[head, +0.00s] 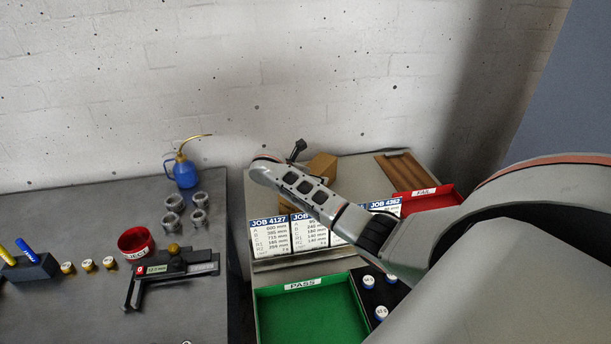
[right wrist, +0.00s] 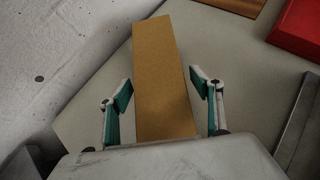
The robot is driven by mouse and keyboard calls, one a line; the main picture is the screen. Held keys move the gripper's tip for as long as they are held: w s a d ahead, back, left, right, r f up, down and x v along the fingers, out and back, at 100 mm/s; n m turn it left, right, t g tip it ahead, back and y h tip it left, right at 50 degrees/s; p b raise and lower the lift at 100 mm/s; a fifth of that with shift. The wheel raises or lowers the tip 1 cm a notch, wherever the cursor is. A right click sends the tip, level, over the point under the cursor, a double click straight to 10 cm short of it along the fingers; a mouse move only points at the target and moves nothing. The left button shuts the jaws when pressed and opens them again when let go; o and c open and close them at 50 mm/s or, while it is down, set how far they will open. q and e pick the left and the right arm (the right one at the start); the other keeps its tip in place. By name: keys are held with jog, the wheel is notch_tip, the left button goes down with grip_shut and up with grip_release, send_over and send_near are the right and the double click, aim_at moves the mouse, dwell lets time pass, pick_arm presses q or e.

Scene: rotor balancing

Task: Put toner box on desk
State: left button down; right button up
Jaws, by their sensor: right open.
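A plain brown box (head: 322,166), the only box-like thing that could be the toner box, stands at the back of the light bench near the wall, partly hidden by my right arm. In the right wrist view the long brown box (right wrist: 163,65) runs up the middle of the picture. My right gripper (right wrist: 160,77) is open, with one finger on each side of the box and a gap on both sides. I cannot tell how far down the fingers reach along it. The dark grey desk (head: 90,222) is at left. My left gripper is not in view.
Job cards (head: 270,236) stand in front of the box. A green PASS tray (head: 305,312) and a red tray (head: 430,199) are on the light bench. The desk holds a blue oil can (head: 184,173), a red bowl (head: 136,243) and a black measuring tool (head: 150,284). A gap separates the two surfaces.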

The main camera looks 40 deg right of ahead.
jog(key=v, duration=1.2)
jog(key=shift+s, duration=0.1)
